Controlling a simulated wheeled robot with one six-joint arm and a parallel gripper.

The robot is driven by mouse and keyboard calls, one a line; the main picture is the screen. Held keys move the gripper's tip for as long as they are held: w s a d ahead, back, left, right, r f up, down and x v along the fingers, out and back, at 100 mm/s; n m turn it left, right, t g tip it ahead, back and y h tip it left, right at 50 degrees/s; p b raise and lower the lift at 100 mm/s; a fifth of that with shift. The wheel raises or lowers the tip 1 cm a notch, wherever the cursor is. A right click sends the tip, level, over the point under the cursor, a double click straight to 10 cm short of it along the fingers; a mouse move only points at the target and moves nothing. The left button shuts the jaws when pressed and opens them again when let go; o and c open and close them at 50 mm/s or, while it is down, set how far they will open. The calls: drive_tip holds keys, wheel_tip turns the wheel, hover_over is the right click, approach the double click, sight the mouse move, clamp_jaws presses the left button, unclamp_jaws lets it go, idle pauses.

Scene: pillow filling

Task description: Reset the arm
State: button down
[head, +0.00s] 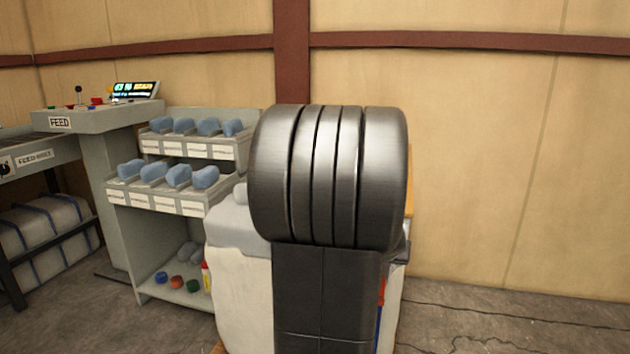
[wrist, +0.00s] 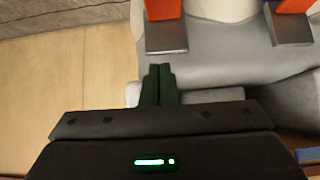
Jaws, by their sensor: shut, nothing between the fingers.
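In the wrist view, my gripper (wrist: 159,84) shows as two dark green fingers. They are shut together with nothing between them. They are over or in front of a pale grey machine-like surface (wrist: 215,76), and I cannot tell whether they touch it. In the head view my gripper is not visible. My arm fills the middle of that view and hides much of what stands behind it.
Two orange parts with metal ends (wrist: 165,36) (wrist: 291,30) reach in beyond my fingers. A grey shelf rack (head: 180,206) holds several blue-grey pieces. A FEED console (head: 95,112) stands left. Bare floor (head: 500,315) lies right, with thin cable-like lines.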

drive_tip(key=shift+w+a+r+p, duration=0.1)
drive_tip(key=shift+w+r+p, duration=0.25)
drive_tip(key=shift+p, duration=0.45)
drive_tip(key=shift+w+r+g+p, duration=0.15)
drive_tip(key=shift+g+p, duration=0.25)
drive_tip(key=shift+p, duration=0.8)
drive_tip(key=shift+p, duration=0.4)
drive_tip(key=shift+w+f+g+p, duration=0.2)
drive_tip(key=shift+f+g+p, duration=0.1)
drive_tip(key=shift+p, duration=0.45)
drive_tip(key=shift+s, duration=0.1)
